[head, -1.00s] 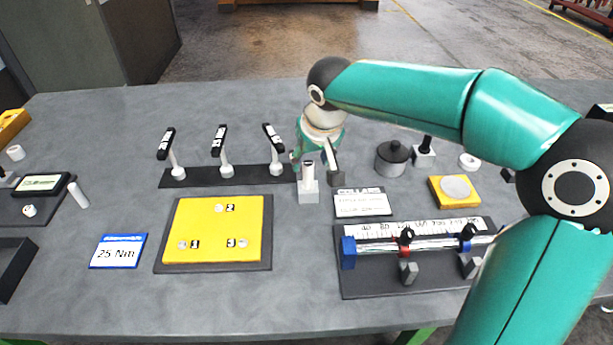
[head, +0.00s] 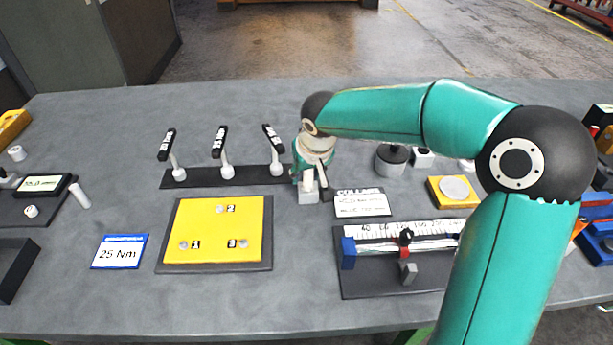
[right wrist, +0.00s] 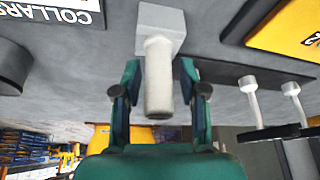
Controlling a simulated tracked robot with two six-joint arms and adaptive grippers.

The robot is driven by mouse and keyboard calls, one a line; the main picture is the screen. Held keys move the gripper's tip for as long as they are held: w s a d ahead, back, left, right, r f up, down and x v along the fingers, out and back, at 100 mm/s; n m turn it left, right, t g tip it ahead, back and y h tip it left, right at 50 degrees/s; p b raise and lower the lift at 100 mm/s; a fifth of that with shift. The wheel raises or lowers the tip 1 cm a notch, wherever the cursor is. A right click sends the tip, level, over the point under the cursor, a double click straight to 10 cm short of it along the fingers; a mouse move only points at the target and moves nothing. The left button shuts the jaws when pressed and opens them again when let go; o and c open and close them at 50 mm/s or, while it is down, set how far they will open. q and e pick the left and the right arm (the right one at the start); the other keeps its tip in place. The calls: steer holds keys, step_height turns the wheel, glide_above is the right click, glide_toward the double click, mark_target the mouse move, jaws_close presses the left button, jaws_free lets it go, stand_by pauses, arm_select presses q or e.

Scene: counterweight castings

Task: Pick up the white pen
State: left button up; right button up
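A white pen-like cylinder (head: 308,179) stands upright in a small light grey block (head: 308,194) near the table's middle. In the right wrist view the white cylinder (right wrist: 158,80) rises from the grey block (right wrist: 160,24). My right gripper (head: 312,173) is over it. In the right wrist view the right gripper's fingers (right wrist: 159,72) stand open on either side of the cylinder, with a gap showing on both sides. In the head view the wrist partly hides the cylinder. My left gripper is not in view.
A black rack with several upright handled tools (head: 226,170) stands just left. A COLLARS card (head: 361,203) and a scale fixture (head: 400,250) lie right. A yellow plate (head: 215,228) lies in front. Another white cylinder (head: 79,196) lies at the far left.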

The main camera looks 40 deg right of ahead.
jaws_close()
steer(key=shift+r, duration=0.15)
